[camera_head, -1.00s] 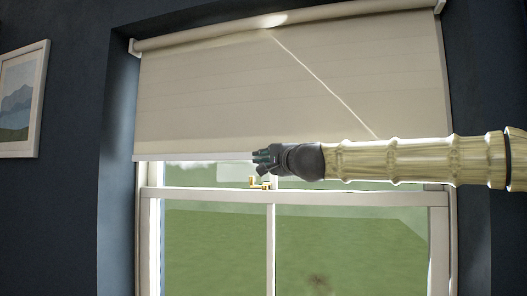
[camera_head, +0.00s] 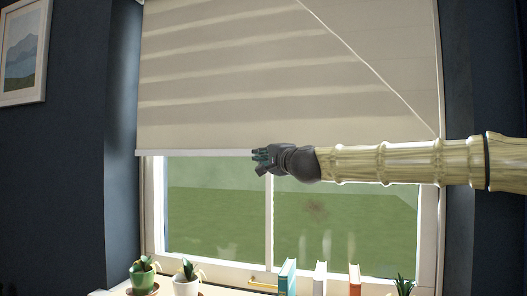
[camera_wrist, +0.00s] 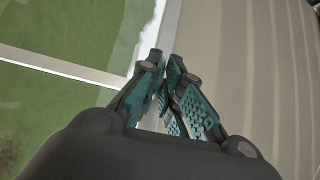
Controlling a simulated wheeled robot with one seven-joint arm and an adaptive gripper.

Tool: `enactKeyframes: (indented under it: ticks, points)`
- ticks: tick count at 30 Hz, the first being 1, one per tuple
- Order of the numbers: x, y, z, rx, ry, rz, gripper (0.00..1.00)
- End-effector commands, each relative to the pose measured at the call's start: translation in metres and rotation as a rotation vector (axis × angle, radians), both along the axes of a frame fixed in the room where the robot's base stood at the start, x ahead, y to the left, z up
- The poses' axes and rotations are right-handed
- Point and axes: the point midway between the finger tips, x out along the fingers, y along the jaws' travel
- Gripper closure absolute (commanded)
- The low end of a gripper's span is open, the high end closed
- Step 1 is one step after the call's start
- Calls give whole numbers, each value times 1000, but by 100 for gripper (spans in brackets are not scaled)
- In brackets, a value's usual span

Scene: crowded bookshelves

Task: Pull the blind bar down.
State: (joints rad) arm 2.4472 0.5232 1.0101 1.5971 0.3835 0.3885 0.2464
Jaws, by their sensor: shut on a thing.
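The beige roller blind (camera_head: 230,75) covers the upper part of the window in the head view. Its pale blind bar (camera_head: 195,152) runs along the blind's lower edge. My gripper (camera_head: 258,158) is at the middle of this bar, reaching in from the right, with its fingers shut on the bar. In the wrist view the teal-padded fingers (camera_wrist: 165,85) are close together at the blind's edge. The blind fabric (camera_wrist: 235,60) lies to the right there and the window glass to the left. The fingers hide the gripped part of the bar.
Below the bar is the white-framed window (camera_head: 268,215). On the sill stand potted plants (camera_head: 143,275) at left, a white pot (camera_head: 187,284), several upright books (camera_head: 320,280) and a plant (camera_head: 403,285) at right. A framed picture (camera_head: 22,52) hangs on the left wall.

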Motion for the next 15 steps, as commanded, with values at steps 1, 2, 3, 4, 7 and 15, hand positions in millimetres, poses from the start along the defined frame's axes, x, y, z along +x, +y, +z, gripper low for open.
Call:
enactKeyframes:
  ticks: [1,2,3,4,7,15]
  points:
    - [0,0,-21,-2,1,1,100]
    - [0,0,-27,-2,1,0,100]
    - [0,0,-36,-1,2,0,100]
    - [0,-1,-42,-1,2,0,100]
    - [0,-1,-64,-2,1,0,100]
    - [0,-1,-126,-2,1,0,100]
